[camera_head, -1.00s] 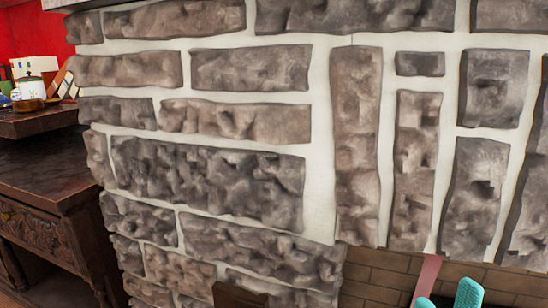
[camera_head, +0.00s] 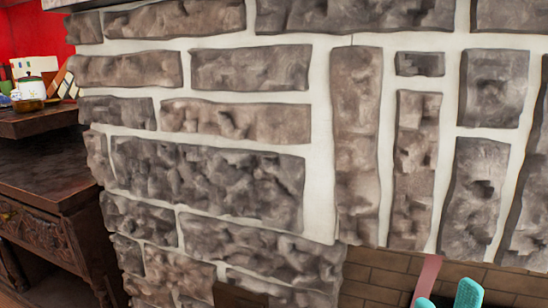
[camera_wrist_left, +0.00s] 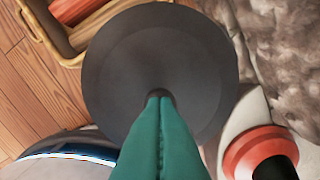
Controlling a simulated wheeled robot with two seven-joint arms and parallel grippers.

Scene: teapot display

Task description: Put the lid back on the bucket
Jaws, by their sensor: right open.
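In the left wrist view a dark grey round lid (camera_wrist_left: 115,70) fills the middle. My left gripper (camera_wrist_left: 159,96) has its green fingers together at the lid's centre, shut on what looks like its small dark knob; the fingers hide most of the knob. My right gripper (camera_head: 447,299) shows at the bottom right of the head view, its teal fingers apart with nothing visible between them. I cannot identify the bucket in either view; a rounded pale object with a shiny rim (camera_wrist_left: 65,155) is partly cut off at the lower left of the wrist view.
A tan container (camera_wrist_left: 70,38) with a red cylinder is at the wrist view's upper left. A red-orange ringed object (camera_wrist_left: 262,148) is at lower right. In the head view a stone wall (camera_head: 210,185) stands ahead, with a dark wooden cabinet (camera_head: 40,180) and a white pot (camera_head: 31,88) left.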

